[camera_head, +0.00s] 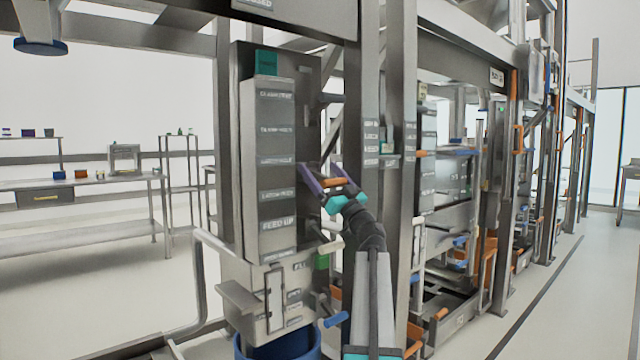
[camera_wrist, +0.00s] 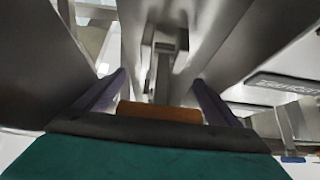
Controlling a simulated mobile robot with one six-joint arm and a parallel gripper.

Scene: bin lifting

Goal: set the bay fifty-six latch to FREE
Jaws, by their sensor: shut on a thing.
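My gripper (camera_head: 321,169) has purple fingers and a teal body, and reaches up to the right side of a tall grey labelled column (camera_head: 276,165). An orange bar-shaped handle (camera_head: 340,182) lies between its fingers. In the wrist view the orange handle (camera_wrist: 160,111) spans the gap between the two fingers, close to the palm, and both fingers meet its ends. I cannot tell from the pictures whether this handle is the bay fifty-six latch. No bay number or latch setting is legible.
A metal upright (camera_head: 400,120) stands just right of the gripper. Below the column are a grey box (camera_head: 272,290), a blue bin (camera_head: 285,345) and a blue handle (camera_head: 336,320). A bent rail (camera_head: 198,280) stands left. Open floor (camera_head: 565,300) lies right, beyond the racks.

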